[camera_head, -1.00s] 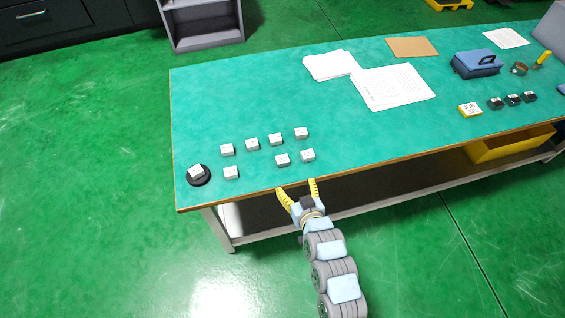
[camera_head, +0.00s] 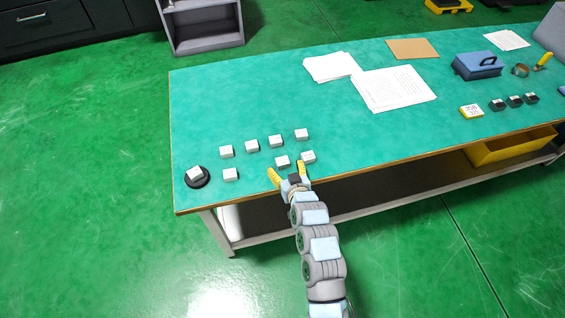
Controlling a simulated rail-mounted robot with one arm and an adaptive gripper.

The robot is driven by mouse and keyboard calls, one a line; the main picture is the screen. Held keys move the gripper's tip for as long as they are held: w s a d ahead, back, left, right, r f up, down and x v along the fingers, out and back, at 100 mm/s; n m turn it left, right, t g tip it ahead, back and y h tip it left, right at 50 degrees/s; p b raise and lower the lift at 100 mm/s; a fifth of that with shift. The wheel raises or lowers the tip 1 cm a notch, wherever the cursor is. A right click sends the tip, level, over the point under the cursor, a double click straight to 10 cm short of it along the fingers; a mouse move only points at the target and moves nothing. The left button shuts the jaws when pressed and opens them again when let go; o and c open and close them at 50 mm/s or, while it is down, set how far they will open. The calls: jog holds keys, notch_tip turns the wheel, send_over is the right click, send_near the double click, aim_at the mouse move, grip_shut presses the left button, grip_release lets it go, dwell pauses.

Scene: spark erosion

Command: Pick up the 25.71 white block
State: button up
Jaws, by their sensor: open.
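Several small white blocks stand on the green tabletop at the left. A back row holds blocks (camera_head: 226,151), (camera_head: 252,146), (camera_head: 276,141) and (camera_head: 301,134). In front are a left block (camera_head: 231,174), a middle block (camera_head: 282,161) and a right block (camera_head: 308,157). One more white block (camera_head: 194,173) sits on a round black base. The labels are too small to read, so I cannot tell which block is 25.71. My gripper (camera_head: 287,173) is open and empty at the table's front edge, its yellow fingers just in front of the middle and right front blocks.
Papers (camera_head: 393,87) lie at the back middle. The tabletop right of the white blocks is clear. A yellow bin (camera_head: 515,143) is under the table.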

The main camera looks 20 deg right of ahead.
aim_at(284, 164)
jog(key=shift+f+b+x, duration=0.1)
jog(key=shift+b+x, duration=0.15)
jog(key=shift+x, duration=1)
jog(key=shift+f+b+x, duration=0.15)
jog(key=shift+b+x, duration=0.1)
jog(key=shift+x, duration=1)
jog(key=shift+s+d, duration=0.1)
jog(key=shift+d, duration=0.05)
jog(key=c, duration=1.4)
